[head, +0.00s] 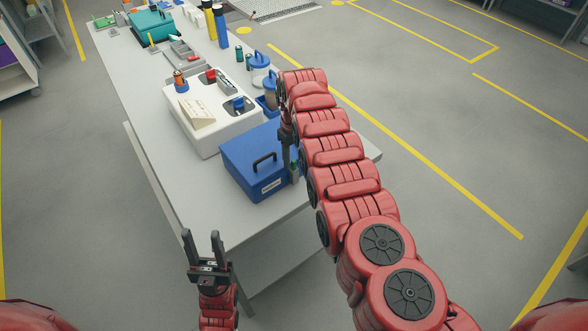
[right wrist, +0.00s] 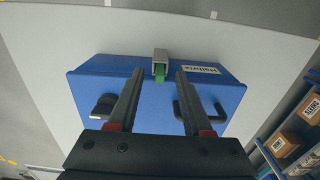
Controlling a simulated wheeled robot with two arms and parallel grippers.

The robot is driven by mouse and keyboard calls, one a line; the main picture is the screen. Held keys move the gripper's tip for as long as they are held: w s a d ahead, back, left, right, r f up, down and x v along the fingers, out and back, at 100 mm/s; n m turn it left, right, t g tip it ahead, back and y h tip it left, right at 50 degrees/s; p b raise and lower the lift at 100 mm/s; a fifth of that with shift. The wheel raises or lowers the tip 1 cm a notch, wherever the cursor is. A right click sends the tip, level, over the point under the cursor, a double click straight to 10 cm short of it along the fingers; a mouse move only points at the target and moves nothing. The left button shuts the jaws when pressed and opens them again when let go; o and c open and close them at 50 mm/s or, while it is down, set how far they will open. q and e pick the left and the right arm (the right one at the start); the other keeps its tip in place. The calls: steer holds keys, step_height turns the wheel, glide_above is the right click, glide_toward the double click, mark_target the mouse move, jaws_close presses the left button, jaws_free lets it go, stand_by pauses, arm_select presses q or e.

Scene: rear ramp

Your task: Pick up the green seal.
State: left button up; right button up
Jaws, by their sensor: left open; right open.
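The green seal (right wrist: 160,73) is a small green piece at a grey latch (right wrist: 160,55) on the edge of the blue box (right wrist: 85,85). In the head view the blue box (head: 240,162) stands on the near end of the table, and the seal (head: 294,168) shows at its right side. My right gripper (right wrist: 159,72) is open, with the seal lined up between its fingertips; I cannot tell whether it touches. In the head view it is partly hidden by its own arm.
The blue box has a dark handle (head: 264,160) and a white label (head: 271,187). Bottles and a teal case (head: 152,24) stand farther back. The table's near left corner is bare.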

steer(key=shift+f, duration=0.7)
steer(key=shift+w, duration=0.1)
steer(key=shift+r, duration=0.1)
jaws_close()
stand_by(0.6)
